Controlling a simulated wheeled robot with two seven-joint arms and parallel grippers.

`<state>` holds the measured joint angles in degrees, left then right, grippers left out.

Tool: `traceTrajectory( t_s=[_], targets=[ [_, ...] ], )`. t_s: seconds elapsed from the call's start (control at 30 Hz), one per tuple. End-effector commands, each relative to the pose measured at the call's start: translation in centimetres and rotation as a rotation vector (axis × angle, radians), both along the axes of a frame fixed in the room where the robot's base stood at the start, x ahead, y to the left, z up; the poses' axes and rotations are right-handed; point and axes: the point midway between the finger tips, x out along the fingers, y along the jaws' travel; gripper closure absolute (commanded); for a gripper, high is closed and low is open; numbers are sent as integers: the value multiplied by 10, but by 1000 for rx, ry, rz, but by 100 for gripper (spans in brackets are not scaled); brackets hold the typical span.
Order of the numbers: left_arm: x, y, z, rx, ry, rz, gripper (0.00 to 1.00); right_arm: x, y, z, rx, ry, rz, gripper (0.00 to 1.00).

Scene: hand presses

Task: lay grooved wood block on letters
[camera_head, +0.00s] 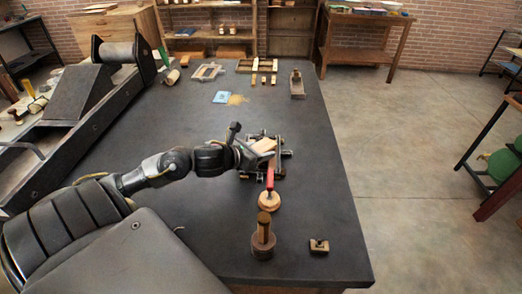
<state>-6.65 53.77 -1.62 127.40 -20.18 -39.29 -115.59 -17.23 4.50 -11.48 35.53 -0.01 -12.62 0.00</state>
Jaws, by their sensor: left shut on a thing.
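My left gripper (256,151) reaches in from the left over the middle of the dark table (205,235). It is shut on a pale wood block (264,144), held over a dark metal frame (284,153). The block's groove is too small to make out. The frame, which may hold the letters, is largely hidden by the gripper and block, and I cannot see any letters. I cannot tell whether the block touches the frame. My right gripper is not in view.
A red-handled tool with a round wooden base (269,201) stands just in front of the frame. A large press (90,95) fills the left. The table's right side is mostly clear.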

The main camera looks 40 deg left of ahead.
Motion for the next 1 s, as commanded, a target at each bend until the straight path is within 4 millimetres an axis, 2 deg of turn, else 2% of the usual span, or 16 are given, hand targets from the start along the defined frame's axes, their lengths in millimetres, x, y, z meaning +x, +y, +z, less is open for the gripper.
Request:
traceTrajectory(
  t_s=[0.17,0.2,0.33,0.73,1.0],
  targets=[
    [0,0,-4,0,-1,0,84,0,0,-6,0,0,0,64],
    [0,0,-3,0,0,0,50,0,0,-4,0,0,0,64],
    [0,0,-3,0,0,0,33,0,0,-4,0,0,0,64],
    [-2,0,2,0,1,0,33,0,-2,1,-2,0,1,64],
    [-42,6,13,4,5,0,33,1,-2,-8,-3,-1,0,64]
  ],
)
